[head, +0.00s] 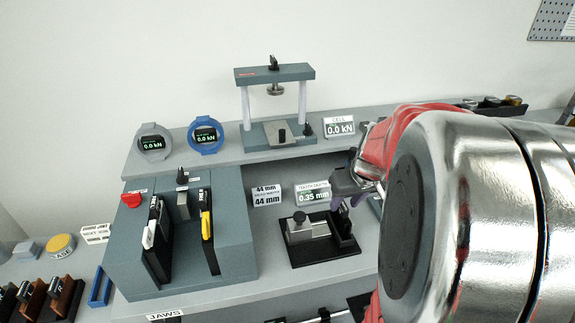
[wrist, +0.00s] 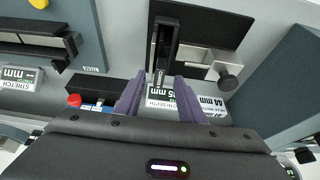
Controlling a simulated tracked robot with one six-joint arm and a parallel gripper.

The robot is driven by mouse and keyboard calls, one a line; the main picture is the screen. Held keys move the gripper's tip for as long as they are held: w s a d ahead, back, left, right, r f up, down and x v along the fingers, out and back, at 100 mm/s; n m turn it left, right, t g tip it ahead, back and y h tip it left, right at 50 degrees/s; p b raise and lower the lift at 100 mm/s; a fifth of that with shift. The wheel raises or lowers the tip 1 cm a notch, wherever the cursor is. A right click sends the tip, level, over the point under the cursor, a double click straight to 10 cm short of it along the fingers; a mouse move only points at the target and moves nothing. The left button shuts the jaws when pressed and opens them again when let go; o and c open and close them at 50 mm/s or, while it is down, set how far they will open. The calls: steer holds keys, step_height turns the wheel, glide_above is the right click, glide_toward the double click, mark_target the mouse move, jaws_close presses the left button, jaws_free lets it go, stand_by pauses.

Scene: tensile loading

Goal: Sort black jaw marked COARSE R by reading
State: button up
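The black jaw (wrist: 163,45) stands in the tooth-depth gauge (head: 306,229), at the gauge's right end in the head view. No COARSE R marking is legible on it. The tooth-depth display (head: 313,194) reads 0.35 mm. My gripper (wrist: 158,78) has two purple fingers, spread apart with nothing between the tips. The jaw lies just beyond them in the wrist view. In the head view my gripper (head: 348,202) is above the gauge's right end, partly hidden by my arm.
A grey-blue block (head: 232,236) with a black-and-white and a yellow-handled piece stands left. Behind is a press frame (head: 274,72) beside two round 0.0 kN gauges (head: 206,136). My arm hides the right side.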

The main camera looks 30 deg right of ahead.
mark_target(341, 218)
steer(key=shift+x, duration=1.4)
steer(key=shift+c, duration=0.5)
steer(key=shift+a, duration=0.1)
jaws_close()
steer(key=shift+o, duration=0.3)
jaws_free()
steer(key=shift+w, duration=0.1)
steer(key=shift+o, duration=0.2)
